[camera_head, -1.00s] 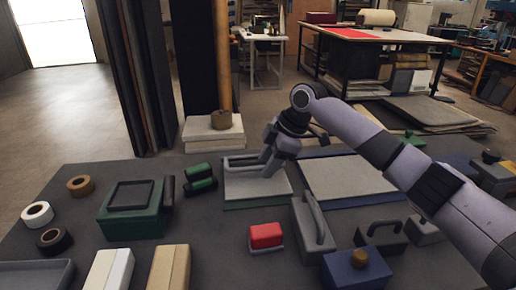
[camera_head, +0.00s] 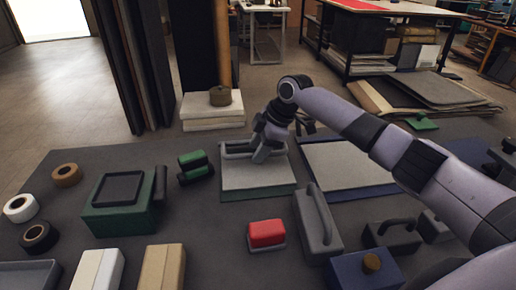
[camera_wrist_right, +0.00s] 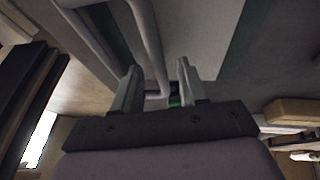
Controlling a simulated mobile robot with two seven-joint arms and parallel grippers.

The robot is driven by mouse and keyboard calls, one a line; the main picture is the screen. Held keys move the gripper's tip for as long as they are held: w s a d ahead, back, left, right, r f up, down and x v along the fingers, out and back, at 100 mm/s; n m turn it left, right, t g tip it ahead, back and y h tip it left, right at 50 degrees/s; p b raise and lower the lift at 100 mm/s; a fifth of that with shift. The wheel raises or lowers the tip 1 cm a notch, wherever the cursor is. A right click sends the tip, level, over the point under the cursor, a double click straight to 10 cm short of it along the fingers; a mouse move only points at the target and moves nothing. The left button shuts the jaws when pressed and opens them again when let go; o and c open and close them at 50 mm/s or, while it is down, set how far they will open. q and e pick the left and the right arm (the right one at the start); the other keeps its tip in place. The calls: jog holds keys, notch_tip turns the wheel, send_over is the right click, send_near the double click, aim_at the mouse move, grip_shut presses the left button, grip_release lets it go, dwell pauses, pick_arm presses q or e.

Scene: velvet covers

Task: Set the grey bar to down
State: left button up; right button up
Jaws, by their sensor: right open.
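The grey bar (camera_head: 236,154) is a pale bent rail at the back of a grey panel with a green edge (camera_head: 258,181), in the middle of the table. My right gripper (camera_head: 262,155) is over the back part of this panel, at the bar, and partly hides it. In the right wrist view, the bar (camera_wrist_right: 149,42) runs down between the two spread fingers of the right gripper (camera_wrist_right: 158,84) and bends near their tips. The fingers are open, and I cannot tell if either touches the bar. My left gripper is not in view.
A grey block with a long handle (camera_head: 317,225), a red block (camera_head: 266,234) and a blue box with a brown knob (camera_head: 366,268) stand in front. A green box (camera_head: 119,204) and rolls of tape (camera_head: 66,175) are at left. A second grey panel (camera_head: 348,166) lies right.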

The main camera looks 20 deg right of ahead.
jog(key=shift+w+f, duration=0.1)
jog(key=shift+f, duration=0.15)
jog(key=shift+c, duration=0.2)
grip_shut()
jog(key=shift+r, duration=0.15)
